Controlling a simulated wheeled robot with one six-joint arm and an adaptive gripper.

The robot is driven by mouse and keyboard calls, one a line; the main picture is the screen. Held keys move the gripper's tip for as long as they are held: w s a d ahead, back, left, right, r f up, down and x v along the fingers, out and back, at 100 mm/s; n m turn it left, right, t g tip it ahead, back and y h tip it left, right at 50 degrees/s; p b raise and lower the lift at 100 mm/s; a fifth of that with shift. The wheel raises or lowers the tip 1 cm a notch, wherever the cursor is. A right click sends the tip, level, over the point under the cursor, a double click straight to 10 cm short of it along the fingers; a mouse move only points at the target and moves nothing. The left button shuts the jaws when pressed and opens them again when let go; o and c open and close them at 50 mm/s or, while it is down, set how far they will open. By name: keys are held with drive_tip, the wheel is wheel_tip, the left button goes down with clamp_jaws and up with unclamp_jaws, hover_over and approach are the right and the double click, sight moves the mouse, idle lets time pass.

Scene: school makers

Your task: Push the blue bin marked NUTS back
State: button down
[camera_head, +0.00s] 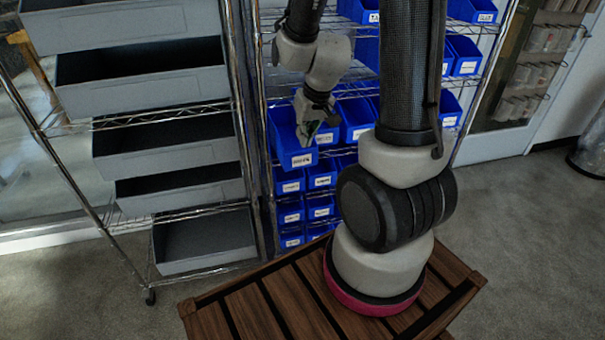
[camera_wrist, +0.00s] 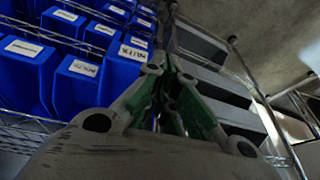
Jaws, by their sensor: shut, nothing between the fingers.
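One blue bin (camera_head: 285,140) at the left end of a wire-rack shelf juts out further than its neighbours. Its white front label (camera_head: 302,159) is too small to read surely in the head view. My gripper (camera_head: 308,140) is shut and empty, pointing down at this bin's right side, hiding part of it. I cannot tell whether they touch. In the wrist view, the green-padded fingers (camera_wrist: 172,85) are closed together. A blue bin just left of them has a label (camera_wrist: 132,52) that seems to read NUTS.
More blue labelled bins fill the rack, beside (camera_head: 356,120) and below (camera_head: 291,187) the jutting one. A grey-bin rack (camera_head: 165,150) stands close on the left, its metal post near my arm. A slatted wooden surface (camera_head: 255,315) lies in front. Floor is open at right.

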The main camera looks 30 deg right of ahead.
drive_tip(key=w+d+f, duration=0.2)
drive_tip(key=w+f, duration=0.1)
drive_tip(key=f, duration=0.7)
drive_tip(key=w+d+f+m+h, duration=0.1)
drive_tip(key=w+f, duration=0.3)
drive_tip(key=f, duration=0.6)
drive_tip(key=shift+w+d+f, duration=0.2)
drive_tip(key=shift+d+f, duration=0.05)
drive_tip(key=shift+d, duration=0.4)
